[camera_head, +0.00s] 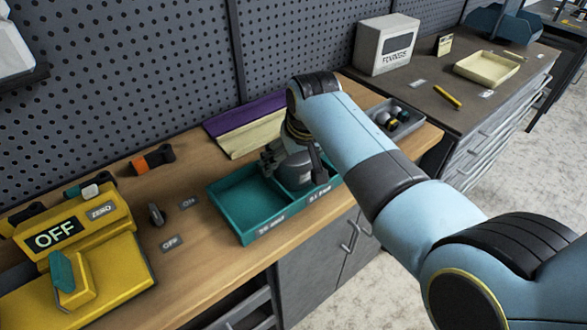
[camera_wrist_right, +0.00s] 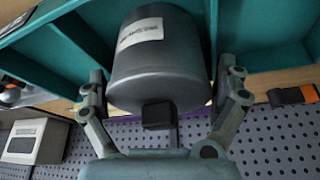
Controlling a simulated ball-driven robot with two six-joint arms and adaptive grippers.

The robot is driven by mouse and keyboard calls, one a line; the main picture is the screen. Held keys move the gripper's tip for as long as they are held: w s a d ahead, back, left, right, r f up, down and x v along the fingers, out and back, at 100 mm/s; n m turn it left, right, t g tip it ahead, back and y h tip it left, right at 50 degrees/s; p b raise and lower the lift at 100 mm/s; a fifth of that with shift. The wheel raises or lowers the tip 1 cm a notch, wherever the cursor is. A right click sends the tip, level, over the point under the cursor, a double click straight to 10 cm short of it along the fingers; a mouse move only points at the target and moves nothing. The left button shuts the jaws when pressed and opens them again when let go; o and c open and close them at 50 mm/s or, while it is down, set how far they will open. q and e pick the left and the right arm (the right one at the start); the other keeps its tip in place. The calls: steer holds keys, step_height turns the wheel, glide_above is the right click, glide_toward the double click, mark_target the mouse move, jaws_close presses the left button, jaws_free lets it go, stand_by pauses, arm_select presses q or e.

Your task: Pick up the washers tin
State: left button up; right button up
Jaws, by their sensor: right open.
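The washers tin, a grey cylinder with a white label and a dark tab on its side, fills the middle of the right wrist view (camera_wrist_right: 160,68). The label's print is too small to read surely. In the head view the tin (camera_head: 295,172) stands in the right compartment of a teal two-part tray (camera_head: 236,218). My right gripper (camera_wrist_right: 162,80) is open, with one finger on each side of the tin. I see no clear grip on it. In the head view this gripper (camera_head: 278,158) is partly hidden by my right arm. My left gripper is out of view.
Left on the wooden bench are a yellow device (camera_head: 95,262) with an OFF sign and an orange-and-black object (camera_head: 153,160). Behind the tray lie purple and cream pieces (camera_head: 250,135) near the pegboard. A grey tray (camera_head: 398,121) with small round things stands right. The tray's left compartment looks empty.

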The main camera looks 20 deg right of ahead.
steer(key=c, duration=1)
steer(key=shift+r, duration=0.1)
